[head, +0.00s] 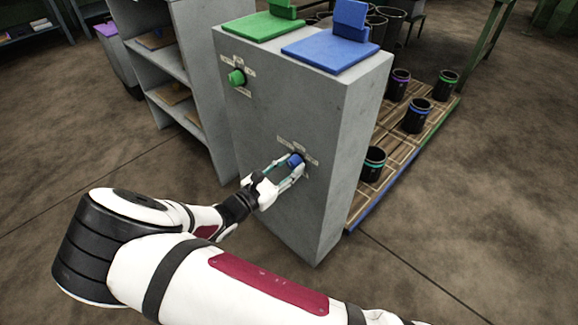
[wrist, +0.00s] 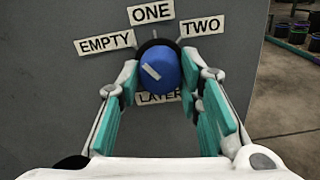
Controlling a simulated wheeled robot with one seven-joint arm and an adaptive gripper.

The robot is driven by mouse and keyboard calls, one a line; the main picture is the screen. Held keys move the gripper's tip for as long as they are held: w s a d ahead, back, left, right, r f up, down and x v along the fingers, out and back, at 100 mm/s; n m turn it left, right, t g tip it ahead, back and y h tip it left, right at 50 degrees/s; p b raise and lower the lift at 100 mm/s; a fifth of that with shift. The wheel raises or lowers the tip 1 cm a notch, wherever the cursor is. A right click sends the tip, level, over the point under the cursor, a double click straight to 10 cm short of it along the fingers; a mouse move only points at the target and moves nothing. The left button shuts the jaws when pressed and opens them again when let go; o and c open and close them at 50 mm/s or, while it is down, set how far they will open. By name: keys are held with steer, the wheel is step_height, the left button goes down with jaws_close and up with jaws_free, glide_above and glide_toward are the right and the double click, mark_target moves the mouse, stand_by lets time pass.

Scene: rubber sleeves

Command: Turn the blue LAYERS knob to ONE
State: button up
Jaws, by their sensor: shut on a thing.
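The blue LAYERS knob (wrist: 166,82) sticks out of the grey cabinet's front face. It also shows in the head view (head: 295,160). My gripper (wrist: 159,82) is shut on it, one finger on each side; it shows in the head view too (head: 292,167). Labels fan around the knob: EMPTY (wrist: 104,43) at upper left, ONE (wrist: 150,12) at top, TWO (wrist: 202,23) at upper right. The LAYERS label (wrist: 157,98) below is partly hidden by the knob. The white mark on the knob lies left of its middle, on the EMPTY side.
A green knob (head: 237,77) sits higher on the cabinet (head: 275,135). Green (head: 262,25) and blue (head: 325,52) plates lie on its top. A shelf (head: 150,52) stands at the left. A wooden pallet (head: 400,160) with banded black pots stands at the right.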

steer(key=m+p, duration=0.1)
steer(key=m, duration=0.6)
stand_by(0.6)
steer(key=o, duration=1.2)
steer(key=shift+c, duration=0.2)
steer(key=v, duration=1.2)
